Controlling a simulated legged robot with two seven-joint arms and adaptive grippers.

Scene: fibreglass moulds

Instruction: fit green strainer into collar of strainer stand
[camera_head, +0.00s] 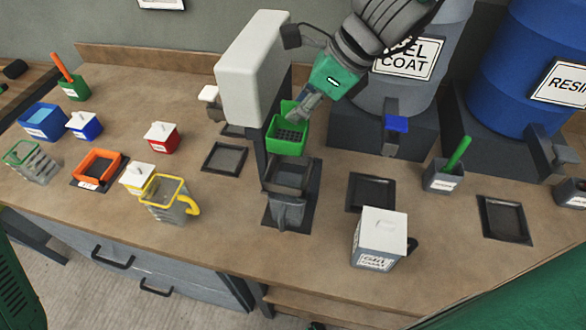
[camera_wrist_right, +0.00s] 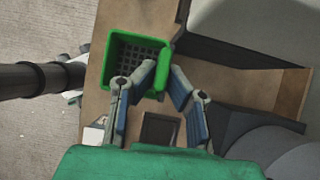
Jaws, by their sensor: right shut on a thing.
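The green strainer (camera_head: 287,148) is a square cup with a dark mesh floor. My right gripper (camera_head: 300,113) comes down from above right and is shut on its rear wall. In the right wrist view the strainer (camera_wrist_right: 112,62) hangs at the fingertips of the gripper (camera_wrist_right: 164,75). The strainer stand (camera_head: 288,212) is dark grey, with a square collar (camera_head: 290,185) at its top. In the head view the strainer appears just above and behind the collar, upright. I cannot tell whether they touch. My left gripper is not in view.
A white box (camera_head: 250,70) on a dark post stands close behind the stand. A white-lidded gel coat pot (camera_head: 378,240) is at right of it, a yellow-rimmed jug (camera_head: 165,203) at left. A gel coat drum (camera_head: 410,80) and blue resin drum (camera_head: 525,70) stand behind.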

